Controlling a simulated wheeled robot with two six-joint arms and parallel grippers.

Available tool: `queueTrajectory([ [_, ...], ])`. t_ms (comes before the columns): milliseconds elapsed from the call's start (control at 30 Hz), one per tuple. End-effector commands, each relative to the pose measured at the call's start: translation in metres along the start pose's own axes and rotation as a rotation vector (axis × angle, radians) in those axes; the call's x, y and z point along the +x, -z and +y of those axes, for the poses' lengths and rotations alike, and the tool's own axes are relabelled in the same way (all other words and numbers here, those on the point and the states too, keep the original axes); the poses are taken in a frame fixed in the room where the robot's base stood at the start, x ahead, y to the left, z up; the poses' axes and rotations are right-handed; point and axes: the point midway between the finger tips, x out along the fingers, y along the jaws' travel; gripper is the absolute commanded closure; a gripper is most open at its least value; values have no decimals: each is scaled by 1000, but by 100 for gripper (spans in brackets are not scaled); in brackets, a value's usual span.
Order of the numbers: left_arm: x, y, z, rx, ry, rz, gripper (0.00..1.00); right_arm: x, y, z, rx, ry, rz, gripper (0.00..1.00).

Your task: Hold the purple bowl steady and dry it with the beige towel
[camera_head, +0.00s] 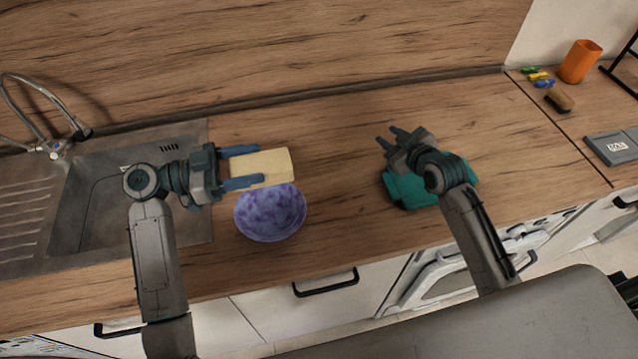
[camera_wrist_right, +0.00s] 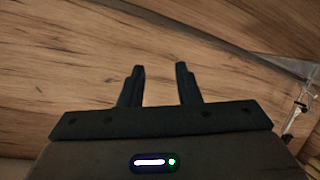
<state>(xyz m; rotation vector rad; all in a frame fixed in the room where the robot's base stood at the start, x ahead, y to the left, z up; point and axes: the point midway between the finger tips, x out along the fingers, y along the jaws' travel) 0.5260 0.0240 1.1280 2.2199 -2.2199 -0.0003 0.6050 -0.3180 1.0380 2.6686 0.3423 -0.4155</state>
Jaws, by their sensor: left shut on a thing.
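The purple bowl (camera_head: 270,213), mottled in shade, stands on the wooden counter just right of the sink. The beige towel (camera_head: 268,166) is a pale folded block at the bowl's far side. My left gripper (camera_head: 242,167) has its two blue fingers on either side of the towel and is shut on it. The towel overlaps the bowl's far rim in the picture; I cannot tell whether they touch. My right gripper (camera_head: 390,137) is to the right of the bowl, empty, with its fingers apart. In the right wrist view its fingers (camera_wrist_right: 160,70) show a clear gap.
A teal object (camera_head: 406,190) lies on the counter, partly behind my right arm. The sink (camera_head: 105,165) and tap (camera_head: 60,150) are at left. An orange cup (camera_head: 580,62), a brush (camera_head: 559,99) and a grey scale (camera_head: 612,147) are at right. The middle counter is clear.

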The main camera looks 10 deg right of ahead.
Motion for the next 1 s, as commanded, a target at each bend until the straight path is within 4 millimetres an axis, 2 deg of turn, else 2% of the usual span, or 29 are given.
queueTrajectory([
  [33, 0, 1, 0, 1, 0, 1, 70, -4, 4, -28, 95, 44, 3, 70],
  [200, 0, 1, 0, 1, 0, 1, 70, -22, 24, -106, 391, 186, -6, 70],
  [300, 0, 1, 0, 1, 0, 1, 70, -36, 40, -143, 550, 265, -12, 70],
  [400, 0, 1, 0, 1, 0, 1, 70, -50, 55, -172, 683, 333, -19, 70],
  [533, 0, 1, 0, 1, 0, 1, 70, -64, 72, -196, 807, 397, -25, 70],
  [733, 0, 0, 0, 1, 0, 1, 70, -73, 81, -210, 888, 441, -31, 70],
  [867, 0, 0, 0, 1, 0, 1, 70, -70, 72, -216, 895, 446, -35, 70],
  [1000, 0, 1, 0, 1, 0, 1, 70, -62, 50, -224, 893, 445, -36, 70],
])
